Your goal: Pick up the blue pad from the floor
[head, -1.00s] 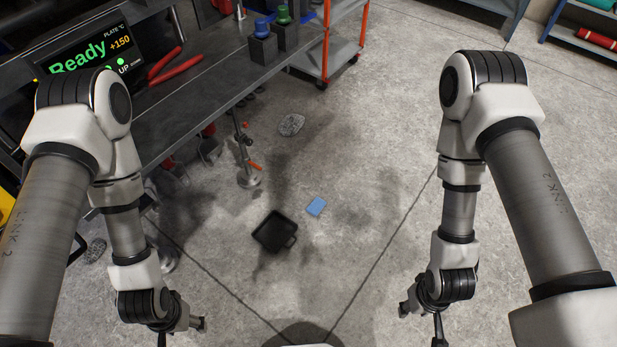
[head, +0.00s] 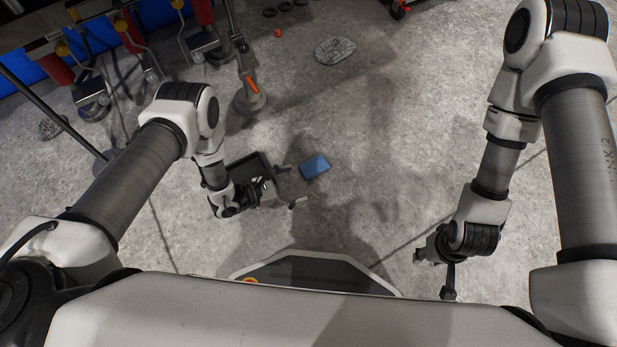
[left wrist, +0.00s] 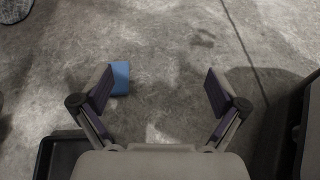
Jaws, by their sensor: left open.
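The blue pad (head: 314,166) lies flat on the grey concrete floor in the head view, just right of a black tray. My left gripper (head: 290,186) is open and empty, with its fingers spread just to the left of and nearer than the pad. In the left wrist view the pad (left wrist: 121,77) shows beyond the left finger, which partly covers it. The open left fingers (left wrist: 158,85) have bare floor between them. My right gripper (head: 432,274) hangs to the right, away from the pad, with its fingers apart and nothing seen between them.
The black tray (head: 245,166) sits on the floor behind my left gripper; its edge also shows in the left wrist view (left wrist: 42,160). A round-footed stand (head: 250,102) and a speckled grey piece (head: 335,50) are farther back. The floor right of the pad is clear.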

